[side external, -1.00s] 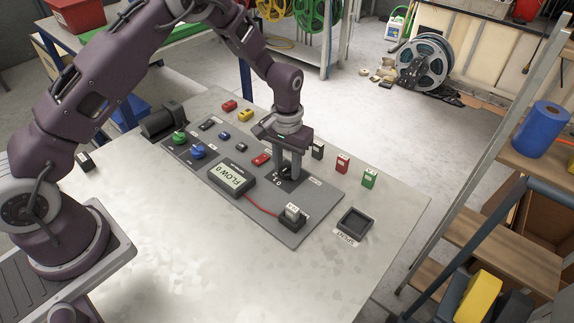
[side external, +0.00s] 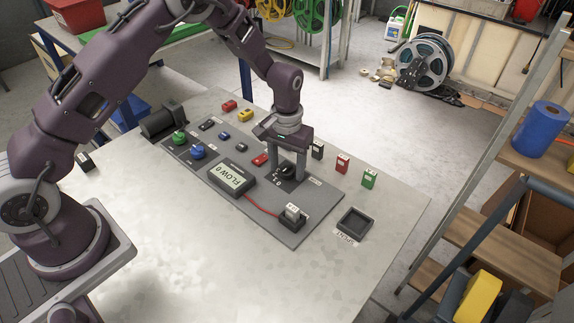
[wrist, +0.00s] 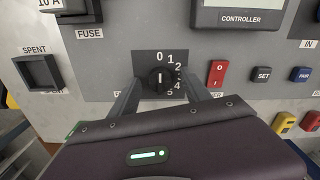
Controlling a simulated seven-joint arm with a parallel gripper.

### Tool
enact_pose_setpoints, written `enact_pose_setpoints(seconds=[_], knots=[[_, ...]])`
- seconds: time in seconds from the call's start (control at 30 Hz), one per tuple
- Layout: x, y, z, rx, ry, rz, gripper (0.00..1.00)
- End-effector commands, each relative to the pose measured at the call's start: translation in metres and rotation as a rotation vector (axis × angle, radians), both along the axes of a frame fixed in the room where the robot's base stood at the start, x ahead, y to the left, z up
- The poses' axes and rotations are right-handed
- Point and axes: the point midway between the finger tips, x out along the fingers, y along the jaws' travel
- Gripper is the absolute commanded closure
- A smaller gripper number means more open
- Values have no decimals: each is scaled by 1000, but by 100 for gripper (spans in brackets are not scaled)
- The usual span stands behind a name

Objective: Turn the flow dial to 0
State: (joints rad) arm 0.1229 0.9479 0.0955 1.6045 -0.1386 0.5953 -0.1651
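The flow dial (wrist: 160,80) is a round black knob on a dark plate with numbers from 0 to 5 around it. Its small pale mark points up, roughly toward the 0. In the side view the dial (side external: 286,171) is partly hidden by my fingers. The controller display (side external: 232,179) reads "FLOW 0"; only the lower part of the controller (wrist: 240,14) shows in the wrist view. My gripper (side external: 287,165) is over the dial, pointing down. Its two fingers (wrist: 161,97) are spread, one on each side of the knob, with gaps between.
Several coloured blocks stand behind the panel. The front table is clear.

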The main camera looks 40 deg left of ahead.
Motion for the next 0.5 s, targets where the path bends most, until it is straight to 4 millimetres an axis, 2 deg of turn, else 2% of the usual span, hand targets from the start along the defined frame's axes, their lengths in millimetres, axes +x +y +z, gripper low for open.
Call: enact_pose_setpoints(seconds=[0.13, 0.4, 0.5], knots=[[0, 0, 7, 0, -1, -1, 44], [1, 0, 60, 0, -3, 0, 44], [0, 0, 69, 0, -1, 0, 44]])
